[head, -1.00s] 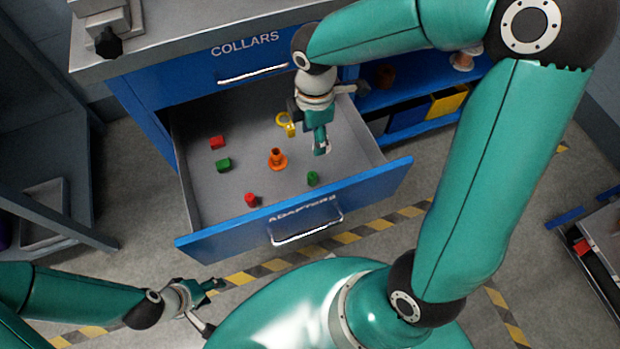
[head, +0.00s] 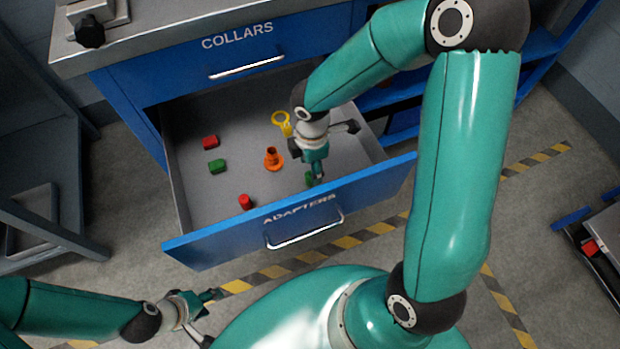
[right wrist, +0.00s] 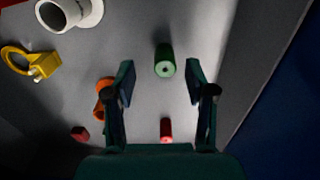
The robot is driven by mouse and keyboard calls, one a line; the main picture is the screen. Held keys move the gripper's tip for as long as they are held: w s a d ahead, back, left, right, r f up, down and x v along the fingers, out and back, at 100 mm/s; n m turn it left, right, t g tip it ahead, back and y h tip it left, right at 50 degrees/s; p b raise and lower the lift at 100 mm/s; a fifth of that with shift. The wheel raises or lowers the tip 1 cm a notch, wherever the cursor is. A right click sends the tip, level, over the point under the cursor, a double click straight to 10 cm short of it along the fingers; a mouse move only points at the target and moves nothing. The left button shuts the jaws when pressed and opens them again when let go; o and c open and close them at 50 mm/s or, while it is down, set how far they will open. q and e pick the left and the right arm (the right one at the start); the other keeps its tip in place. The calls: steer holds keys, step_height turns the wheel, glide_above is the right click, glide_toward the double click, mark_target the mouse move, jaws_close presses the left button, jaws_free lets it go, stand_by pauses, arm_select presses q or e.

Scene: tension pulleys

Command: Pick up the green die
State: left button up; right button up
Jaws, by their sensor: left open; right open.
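Two green pieces lie in the open drawer (head: 190,190): a green block (head: 217,166) at its left and a green cylindrical piece (head: 309,179) near its front wall. I cannot tell from shape alone which is the die. My right gripper (head: 317,174) is open over the cylindrical piece and partly hides it in the head view. In the right wrist view the green cylindrical piece (right wrist: 165,61) shows a small hole in its end and lies ahead of the open fingers (right wrist: 160,82), roughly centred between them. My left gripper (head: 208,302) is open and empty, outside the drawer.
The drawer also holds a red block (head: 210,142), a red cylindrical piece (head: 245,202), an orange flanged piece (head: 273,159) and a yellow ring piece (head: 282,122). A white flanged piece (right wrist: 68,12) shows in the right wrist view. The drawer's front wall (head: 350,205) is close to my right gripper.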

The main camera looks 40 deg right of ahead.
steer(key=f, duration=0.2)
steer(key=f+b, duration=0.1)
steer(key=f, duration=0.1)
steer(key=shift+s+a+f+b, duration=0.15)
steer(key=shift+s+a+b, duration=0.05)
steer(key=shift+b, duration=0.1)
steer(key=shift+c, duration=0.3)
jaws_close()
